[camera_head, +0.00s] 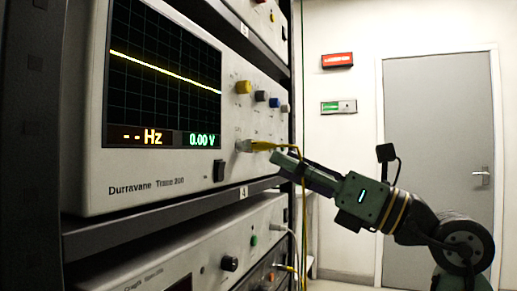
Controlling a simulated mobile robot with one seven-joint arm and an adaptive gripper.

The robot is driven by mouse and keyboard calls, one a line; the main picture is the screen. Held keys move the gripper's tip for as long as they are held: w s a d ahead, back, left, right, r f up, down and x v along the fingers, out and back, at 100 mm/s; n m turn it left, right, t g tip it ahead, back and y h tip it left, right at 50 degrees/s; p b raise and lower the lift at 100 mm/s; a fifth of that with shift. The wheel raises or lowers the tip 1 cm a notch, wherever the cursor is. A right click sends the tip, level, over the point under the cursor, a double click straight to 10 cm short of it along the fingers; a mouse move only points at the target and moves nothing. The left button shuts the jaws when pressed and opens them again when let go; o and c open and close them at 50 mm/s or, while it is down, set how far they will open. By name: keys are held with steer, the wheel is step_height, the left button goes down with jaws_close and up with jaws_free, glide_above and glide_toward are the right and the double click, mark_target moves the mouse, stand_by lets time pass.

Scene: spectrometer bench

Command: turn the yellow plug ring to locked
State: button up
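The yellow plug (262,146) sits at a grey socket (243,146) low on the front panel of the Durravane Trace 200 instrument (150,165). A thin yellow cable runs from the plug to the right and down past my gripper. My gripper (283,156) reaches in from the right, its fingertips close to the cable end of the plug. I cannot tell whether they touch it or how far the fingers are apart. The ring's marks are too small to read. The screen shows a sloping yellow trace, "--Hz" and "0.00 V".
Yellow, dark, blue and pale knobs (260,96) are above the plug. A black switch (219,169) is at its lower left. Another instrument (170,262) stands on the shelf below, with cables at its right. Open space lies right of the rack, before a grey door (440,130).

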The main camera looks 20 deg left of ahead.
mark_target(249, 146)
steer(key=x, duration=0.6)
steer(key=shift+a+r+p, duration=0.1)
steer(key=shift+a+p, duration=0.05)
steer(key=shift+p, duration=0.2)
jaws_close()
